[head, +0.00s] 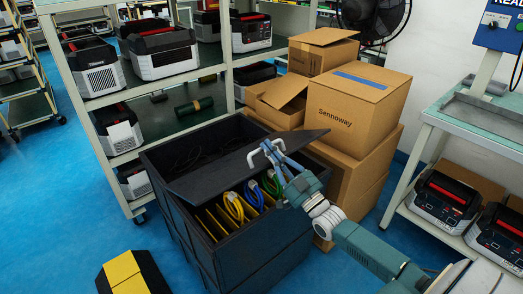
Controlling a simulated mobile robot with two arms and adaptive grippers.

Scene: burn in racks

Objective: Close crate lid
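The black crate (268,262) stands on the blue floor in the middle. Its dark lid (212,178) lies slanted across the opening, with openings visible both behind it and in front of it. A white handle (251,157) is on the lid's upper right part. My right gripper (269,152) reaches in from the lower right and is at this handle, its fingers apparently closed around the bar. Yellow cable (233,207), blue cable (252,193) and green cable lie among yellow dividers inside the crate. My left gripper is not in view.
Cardboard boxes (358,97) are stacked close behind and right of the crate. A shelf rack (108,98) with several devices stands behind left. A workbench (487,125) is at right. A yellow-and-black object (124,270) lies on the floor at lower left.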

